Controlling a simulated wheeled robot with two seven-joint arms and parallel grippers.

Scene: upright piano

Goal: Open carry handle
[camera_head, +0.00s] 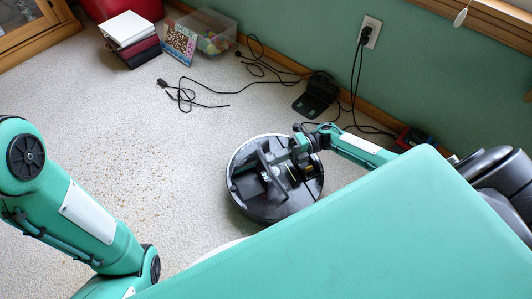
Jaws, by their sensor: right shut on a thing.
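A round, dark robot vacuum (240,192) with a light rim lies on the carpet in the middle of the view. Dark parts stand up from its top, among them what looks like the carry handle (264,160). My right gripper (284,172) reaches over the vacuum from the right and is shut on what seems to be the handle. The gripper and wrist hide much of the contact, and the handle's exact angle is hard to tell. My left arm shows at the left, but its gripper is out of view.
A dark dock (316,97) and black cables (262,62) lie along the green wall, below an outlet (370,30). Books (132,38) and a clear bin (209,33) stand at the back. Brown crumbs (130,165) dot the open carpet left of the vacuum.

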